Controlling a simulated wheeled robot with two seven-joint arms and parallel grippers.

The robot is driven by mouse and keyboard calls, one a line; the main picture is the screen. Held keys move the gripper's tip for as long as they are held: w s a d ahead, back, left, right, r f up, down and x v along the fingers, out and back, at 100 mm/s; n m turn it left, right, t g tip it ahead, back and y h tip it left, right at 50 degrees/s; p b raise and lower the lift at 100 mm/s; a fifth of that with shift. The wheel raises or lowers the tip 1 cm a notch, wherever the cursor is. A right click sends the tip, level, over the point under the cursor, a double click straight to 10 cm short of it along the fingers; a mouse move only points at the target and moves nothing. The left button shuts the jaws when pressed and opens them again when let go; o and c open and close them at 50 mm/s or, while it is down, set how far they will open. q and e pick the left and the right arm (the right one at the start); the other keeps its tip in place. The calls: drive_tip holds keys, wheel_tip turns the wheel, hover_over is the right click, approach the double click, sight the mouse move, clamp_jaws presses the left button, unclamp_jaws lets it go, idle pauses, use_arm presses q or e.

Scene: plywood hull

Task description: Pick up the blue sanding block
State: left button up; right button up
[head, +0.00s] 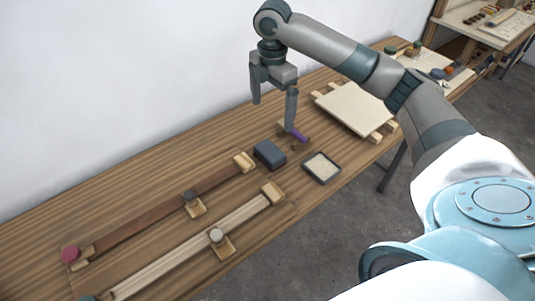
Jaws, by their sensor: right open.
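The blue sanding block (269,154) looks like a dark slate-blue block. It sits on the wooden workbench (150,160), near the middle of the head view. My right gripper (272,114) is open and empty, with its fingers pointing down. It appears above and behind the block, apart from it. One fingertip appears close to a small purple item (299,136); I cannot tell whether they touch. My left gripper is out of view.
A shallow dark tray with pale contents (321,181) sits right of the block. Two long wooden strips in holders (160,217) lie at front left. A pale board (355,108) on wooden battens lies behind right. The bench's back left is clear beside the white wall.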

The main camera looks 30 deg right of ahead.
drive_tip(key=p, duration=0.3)
hover_over(270, 150)
wheel_tip(270, 150, down, 11)
drive_tip(key=shift+s+d+f, duration=0.1)
drive_tip(key=shift+f, duration=0.55)
drive_tip(key=shift+f+p, duration=0.4)
drive_tip(key=shift+p, duration=0.25)
drive_tip(key=shift+f+p, duration=0.85)
drive_tip(key=shift+f, duration=1.35)
drive_tip(key=c, duration=1.2)
